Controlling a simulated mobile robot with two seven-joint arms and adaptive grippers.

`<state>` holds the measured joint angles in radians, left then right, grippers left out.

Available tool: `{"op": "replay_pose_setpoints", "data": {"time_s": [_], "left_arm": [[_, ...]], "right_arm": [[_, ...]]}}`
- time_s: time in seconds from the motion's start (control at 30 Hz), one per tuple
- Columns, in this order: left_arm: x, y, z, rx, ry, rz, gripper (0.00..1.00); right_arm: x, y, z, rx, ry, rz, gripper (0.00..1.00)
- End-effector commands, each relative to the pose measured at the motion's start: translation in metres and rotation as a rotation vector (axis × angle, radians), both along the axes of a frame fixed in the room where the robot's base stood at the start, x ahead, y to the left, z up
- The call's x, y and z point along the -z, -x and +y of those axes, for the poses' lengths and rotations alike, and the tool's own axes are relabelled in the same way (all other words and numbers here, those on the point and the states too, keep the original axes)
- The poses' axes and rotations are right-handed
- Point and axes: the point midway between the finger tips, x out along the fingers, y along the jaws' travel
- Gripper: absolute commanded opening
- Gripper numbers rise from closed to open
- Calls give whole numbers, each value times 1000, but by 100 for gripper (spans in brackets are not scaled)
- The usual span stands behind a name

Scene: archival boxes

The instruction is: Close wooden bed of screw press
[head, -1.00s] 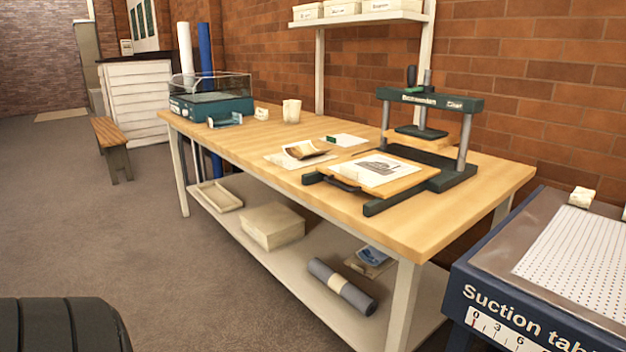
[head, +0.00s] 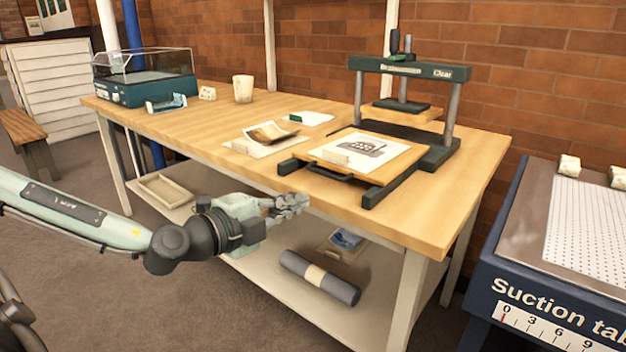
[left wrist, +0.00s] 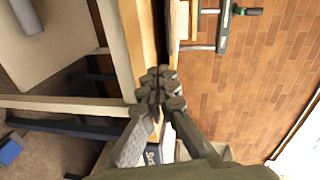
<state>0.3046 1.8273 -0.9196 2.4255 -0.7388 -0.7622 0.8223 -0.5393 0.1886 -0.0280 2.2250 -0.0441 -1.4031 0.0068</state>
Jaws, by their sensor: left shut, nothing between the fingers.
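The screw press (head: 447,115) stands on the workbench, with a dark green crossbar, two grey posts and a dark platen (head: 403,106). Its wooden bed (head: 380,177) is slid out toward the bench's front edge, clear of the platen. A printed sheet (head: 372,150) lies on the bed, and a dark handle (head: 330,172) is on its front edge. My left gripper (head: 301,203) is shut and empty in front of the bench edge, below and left of the handle, apart from it. Its fingers also show together in the left wrist view (left wrist: 160,88). My right gripper is not in view.
The workbench (head: 225,115) also bears a curled sheet (head: 268,133), a cup (head: 243,88) and a glass-topped case (head: 145,80). A rolled bundle (head: 318,277) lies on the lower shelf. A suction table (head: 520,240) stands at the right.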

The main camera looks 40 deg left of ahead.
Motion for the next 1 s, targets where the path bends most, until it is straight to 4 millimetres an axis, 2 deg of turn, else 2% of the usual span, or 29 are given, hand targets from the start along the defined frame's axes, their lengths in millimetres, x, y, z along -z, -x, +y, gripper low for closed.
{"op": "replay_pose_setpoints", "data": {"time_s": [0.03, 0.2, 0.37, 0.47, 0.83, 1.0], "left_arm": [[-11, 9, 11, 4, -48, 1, 0], [-28, 32, 31, 3, -119, 20, 0], [-30, 35, 37, 1, -135, 30, 0], [-28, 25, 36, 3, -134, 31, 0], [-14, -43, 30, 0, -129, 31, 0], [-8, -70, 28, -3, -126, 29, 0]], "right_arm": [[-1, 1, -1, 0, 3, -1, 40], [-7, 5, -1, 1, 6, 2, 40], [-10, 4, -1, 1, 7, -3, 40], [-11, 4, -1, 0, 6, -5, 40], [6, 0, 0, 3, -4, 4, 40], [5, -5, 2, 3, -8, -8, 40]]}}
